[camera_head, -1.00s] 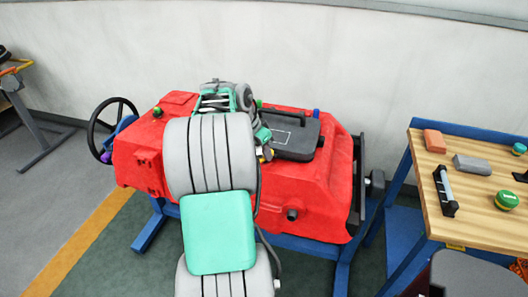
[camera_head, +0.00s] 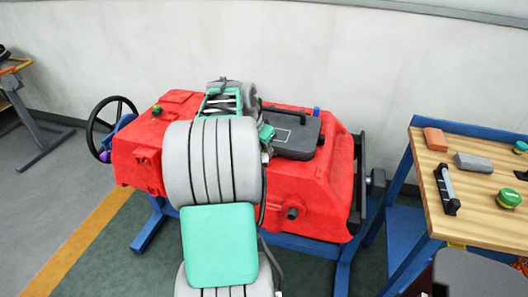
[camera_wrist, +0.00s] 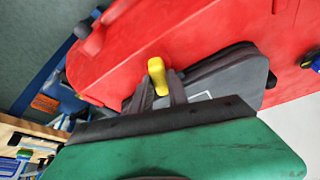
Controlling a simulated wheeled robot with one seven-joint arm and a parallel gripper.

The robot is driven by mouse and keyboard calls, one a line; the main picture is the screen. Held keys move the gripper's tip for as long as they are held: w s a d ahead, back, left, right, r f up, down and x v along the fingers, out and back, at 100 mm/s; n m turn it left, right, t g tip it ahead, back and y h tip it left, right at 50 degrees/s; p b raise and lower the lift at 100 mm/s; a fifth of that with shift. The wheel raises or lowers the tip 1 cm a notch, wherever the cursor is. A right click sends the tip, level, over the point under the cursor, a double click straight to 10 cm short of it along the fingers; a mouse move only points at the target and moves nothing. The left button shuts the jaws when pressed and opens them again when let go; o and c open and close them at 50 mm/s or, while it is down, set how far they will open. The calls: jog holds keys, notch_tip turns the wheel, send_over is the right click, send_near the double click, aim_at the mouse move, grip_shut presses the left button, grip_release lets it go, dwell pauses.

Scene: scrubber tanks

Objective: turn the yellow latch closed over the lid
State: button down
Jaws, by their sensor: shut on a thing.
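The yellow latch (camera_wrist: 157,72) shows in the wrist view at the near edge of the dark grey lid (camera_wrist: 228,72). My gripper (camera_wrist: 160,92) has its two dark fingers on either side of the latch and is shut on it. The latch's upper end sticks out beyond the fingertips; its lower part is hidden between them. In the head view the lid (camera_head: 298,140) lies flat on top of the red tank (camera_head: 258,190). There my arm hides the latch and most of my gripper. I cannot tell how far the latch reaches over the lid.
A black steering wheel (camera_head: 108,118) is at the tank's left end. A wooden-topped bench (camera_head: 475,222) on the right holds blocks, a dark-ended bar and green round pieces. A dark stub (camera_head: 292,213) sticks out of the tank's front. A pale wall stands close behind.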

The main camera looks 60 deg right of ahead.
jog(key=shift+s+n+t+b, duration=0.15)
jog(key=shift+n+t+b, duration=0.7)
jog(key=shift+n, duration=1.25)
jog(key=c, duration=1.3)
grip_release()
jog(key=shift+r, duration=0.1)
jog(key=v, duration=0.7)
jog(key=shift+s+a+r, duration=0.1)
jog(key=shift+a+r, duration=0.15)
jog(key=shift+r, duration=0.05)
